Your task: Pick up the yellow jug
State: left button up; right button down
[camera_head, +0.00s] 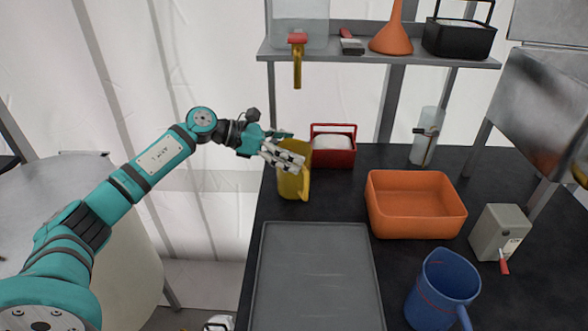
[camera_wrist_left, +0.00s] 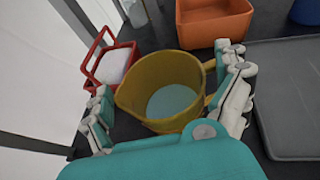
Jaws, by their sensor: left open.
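The yellow jug (camera_head: 294,178) stands upright on the black table near its back left corner. In the left wrist view the jug (camera_wrist_left: 158,75) is seen from above, with its inside bottom pale blue-grey and its handle toward the right. My left gripper (camera_head: 283,157) is at the jug in the head view, partly in front of its upper part. In the left wrist view the open fingers (camera_wrist_left: 168,103) are spread on either side of the jug. I cannot tell whether either finger touches it. My right gripper is in neither view.
A red caddy (camera_head: 333,150) stands close behind the jug. An orange bin (camera_head: 415,203) is to the right, a grey tray (camera_head: 315,275) in front, and a blue jug (camera_head: 440,290) at front right.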

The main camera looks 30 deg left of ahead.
pick_arm(q)
jog(key=c, duration=1.6)
jog(key=shift+r, duration=0.15)
